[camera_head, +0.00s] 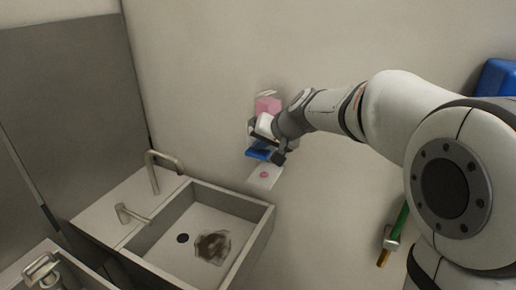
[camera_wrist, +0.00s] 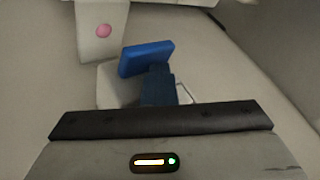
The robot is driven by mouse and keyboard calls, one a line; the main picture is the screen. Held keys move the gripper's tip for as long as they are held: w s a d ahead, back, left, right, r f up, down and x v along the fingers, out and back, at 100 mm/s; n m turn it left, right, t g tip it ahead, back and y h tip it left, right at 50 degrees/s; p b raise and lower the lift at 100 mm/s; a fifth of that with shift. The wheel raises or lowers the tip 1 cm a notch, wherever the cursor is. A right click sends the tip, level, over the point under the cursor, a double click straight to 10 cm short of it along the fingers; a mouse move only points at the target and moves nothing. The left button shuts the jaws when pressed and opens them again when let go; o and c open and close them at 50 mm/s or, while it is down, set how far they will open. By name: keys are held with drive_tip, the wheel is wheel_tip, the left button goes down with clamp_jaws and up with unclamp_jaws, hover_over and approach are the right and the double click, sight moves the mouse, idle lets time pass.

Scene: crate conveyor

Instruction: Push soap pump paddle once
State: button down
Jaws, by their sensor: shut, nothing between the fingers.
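The soap pump is on the wall in the head view, with a pink container (camera_head: 268,105) at its top. Its blue paddle (camera_head: 259,154) sticks out below and also shows in the wrist view (camera_wrist: 147,59). My gripper (camera_head: 270,147) is shut and empty, in front of the pump and right by the paddle. It hides part of the pump body. I cannot tell whether it touches the paddle. Below the paddle is a white plate (camera_head: 256,181) with a round pink spot (camera_head: 264,175); the spot also shows in the wrist view (camera_wrist: 103,31).
A metal sink (camera_head: 188,203) with a dark brown stain (camera_head: 212,247) lies below left of the pump. A tap (camera_head: 160,160) rises behind it. A green-handled tool (camera_head: 398,226) hangs at the right, and a blue object (camera_head: 497,78) shows at the upper right.

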sight(261, 153)
drive_tip(key=shift+r+p, duration=0.8)
drive_tip(key=shift+r, duration=0.35)
wheel_tip(261, 153, up, 5)
drive_tip(key=p, duration=0.3)
idle(0.5)
drive_tip(key=s+d+f+g+h, duration=0.1)
drive_tip(key=s+d+f+h, duration=0.2)
drive_tip(key=s+d, duration=0.7)
drive_tip(key=s+d+f+g+h, duration=0.2)
drive_tip(key=s+d+f, duration=0.5)
drive_tip(key=s, duration=1.1)
drive_tip(key=d+h, duration=0.1)
drive_tip(key=d, duration=0.2)
drive_tip(key=shift+f+h, duration=0.3)
